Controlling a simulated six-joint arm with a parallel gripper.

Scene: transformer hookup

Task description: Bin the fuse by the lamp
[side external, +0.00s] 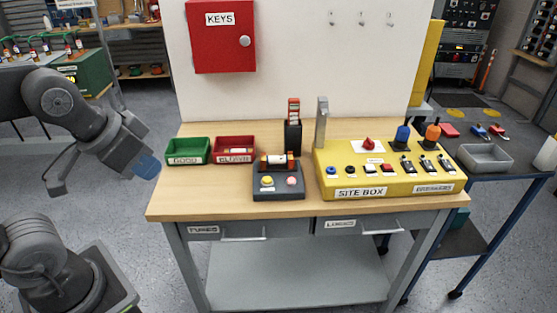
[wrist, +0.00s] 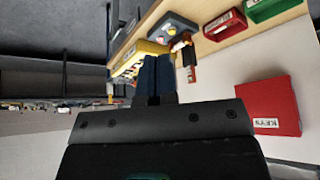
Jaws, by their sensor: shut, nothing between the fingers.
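A fuse (side external: 277,161) with a pale middle and dark ends lies across the top of the dark grey tester box (side external: 279,195), behind its yellow and pink round buttons or lamps. The red bin (side external: 235,143), labelled BLOWN, holds a small pale and orange piece. The green bin (side external: 188,151), labelled GOOD, looks empty. Both bins also show in the wrist view, red (wrist: 225,24) and green (wrist: 272,8). My gripper (side external: 147,164) hangs left of the bench, apart from everything. In the wrist view its blue fingers (wrist: 155,75) are together and empty.
A black holder (side external: 292,137) with red pieces stands behind the tester. The yellow site box (side external: 388,172) carries switches, blue and orange domes and a grey upright post. A red key cabinet (side external: 220,36) hangs on the back panel. The bench's front left is clear.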

